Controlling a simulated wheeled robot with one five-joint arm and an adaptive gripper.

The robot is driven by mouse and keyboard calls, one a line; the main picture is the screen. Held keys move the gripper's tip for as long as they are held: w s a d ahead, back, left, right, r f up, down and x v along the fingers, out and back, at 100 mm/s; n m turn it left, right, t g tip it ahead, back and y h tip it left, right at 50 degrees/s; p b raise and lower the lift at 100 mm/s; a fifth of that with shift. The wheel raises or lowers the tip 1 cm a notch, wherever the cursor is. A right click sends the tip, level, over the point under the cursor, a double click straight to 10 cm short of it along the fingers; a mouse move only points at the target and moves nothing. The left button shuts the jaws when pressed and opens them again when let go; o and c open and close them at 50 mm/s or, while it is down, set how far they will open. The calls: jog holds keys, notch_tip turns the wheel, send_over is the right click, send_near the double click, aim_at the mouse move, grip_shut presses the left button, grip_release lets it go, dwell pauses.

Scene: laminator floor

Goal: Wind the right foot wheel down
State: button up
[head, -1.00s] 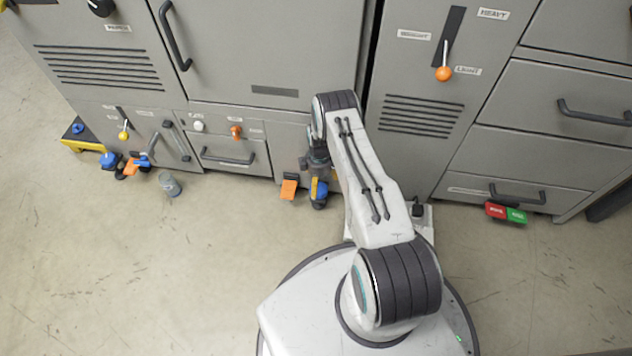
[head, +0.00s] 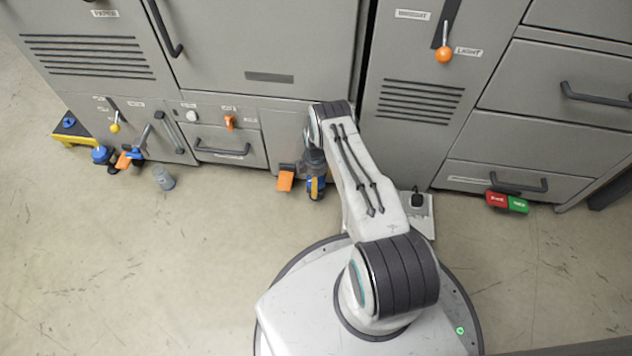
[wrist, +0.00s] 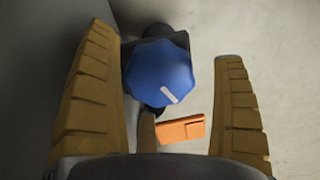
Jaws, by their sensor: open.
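The right foot wheel is a blue lobed knob with a white mark, low at the cabinet's foot. It fills the middle of the wrist view (wrist: 158,78) and is mostly hidden under my gripper in the head view (head: 322,186). My gripper (wrist: 165,52) points down over it, with one ochre finger on each side. The fingers are open. A gap shows between the wheel and the right finger; the left finger is close to it, and I cannot tell whether they touch.
An orange pedal (head: 286,180) sits just left of the wheel. Red and green pedals (head: 507,202) are at the right. The floor between is clear.

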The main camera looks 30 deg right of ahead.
jog(key=shift+f, duration=0.3)
jog(key=shift+c, duration=0.5)
jog(key=c, duration=1.2)
jog(key=shift+o, duration=0.2)
jog(key=shift+f+m+b, duration=0.2)
jog(key=shift+m+b, duration=0.6)
jog(key=shift+b, duration=0.1)
jog(key=shift+r+m+b, duration=0.15)
jog(key=shift+m+b, duration=0.7)
jog(key=shift+m, duration=0.75)
jog(key=o, duration=1.3)
jog(key=shift+c, duration=0.2)
jog(key=shift+w, duration=0.1)
